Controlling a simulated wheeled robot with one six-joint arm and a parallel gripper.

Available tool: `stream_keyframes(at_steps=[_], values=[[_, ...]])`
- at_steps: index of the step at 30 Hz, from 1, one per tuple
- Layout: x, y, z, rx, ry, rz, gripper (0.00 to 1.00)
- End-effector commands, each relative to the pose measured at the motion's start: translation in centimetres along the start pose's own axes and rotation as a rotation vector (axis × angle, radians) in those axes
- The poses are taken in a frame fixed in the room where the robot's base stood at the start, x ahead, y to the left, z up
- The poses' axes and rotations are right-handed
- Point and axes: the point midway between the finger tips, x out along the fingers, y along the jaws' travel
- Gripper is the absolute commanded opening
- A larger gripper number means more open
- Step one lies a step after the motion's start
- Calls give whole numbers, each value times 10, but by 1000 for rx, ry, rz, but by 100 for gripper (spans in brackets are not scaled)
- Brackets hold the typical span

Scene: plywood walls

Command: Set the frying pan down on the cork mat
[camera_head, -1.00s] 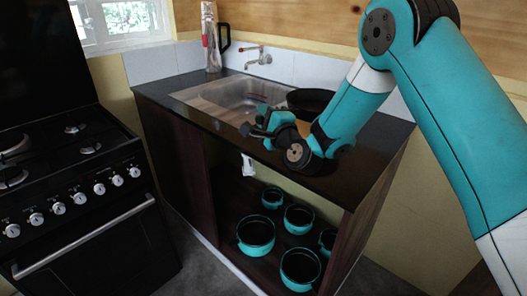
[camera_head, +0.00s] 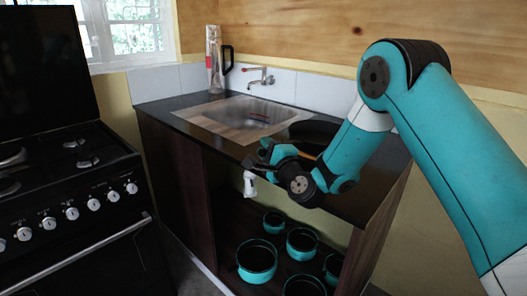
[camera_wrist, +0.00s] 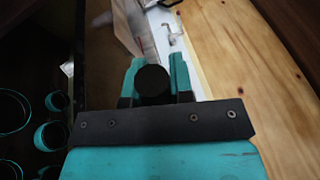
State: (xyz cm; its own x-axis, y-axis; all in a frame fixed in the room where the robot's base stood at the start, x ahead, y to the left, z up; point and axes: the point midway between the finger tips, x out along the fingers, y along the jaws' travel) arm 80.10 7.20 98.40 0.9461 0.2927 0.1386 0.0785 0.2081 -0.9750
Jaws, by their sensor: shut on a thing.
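A dark round frying pan (camera_head: 316,130) shows behind my gripper, over the right end of the black counter. My arm hides part of it, and I cannot tell whether it touches the counter. My gripper (camera_head: 266,155) is over the counter's front edge. In the wrist view the turquoise fingers of my gripper (camera_wrist: 152,78) are shut around a black round piece (camera_wrist: 152,86), apparently the pan's handle seen end-on. The pan's body is not clear in that view. I cannot make out a cork mat in either view.
A sink (camera_head: 240,120) with a tap (camera_head: 262,77) is set in the counter (camera_head: 165,112). A tall jug (camera_head: 214,62) stands behind it. Turquoise pots (camera_head: 257,262) stand on the shelf below. A black stove (camera_head: 70,190) is at the left.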

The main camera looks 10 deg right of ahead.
Motion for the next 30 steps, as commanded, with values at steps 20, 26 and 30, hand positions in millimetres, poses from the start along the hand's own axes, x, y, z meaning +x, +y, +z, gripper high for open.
stream_keyframes(at_steps=[20,26,30], values=[[1,-6,1,0,1,0,47],[-20,6,-3,1,1,0,47],[-40,6,-3,1,1,-1,47]])
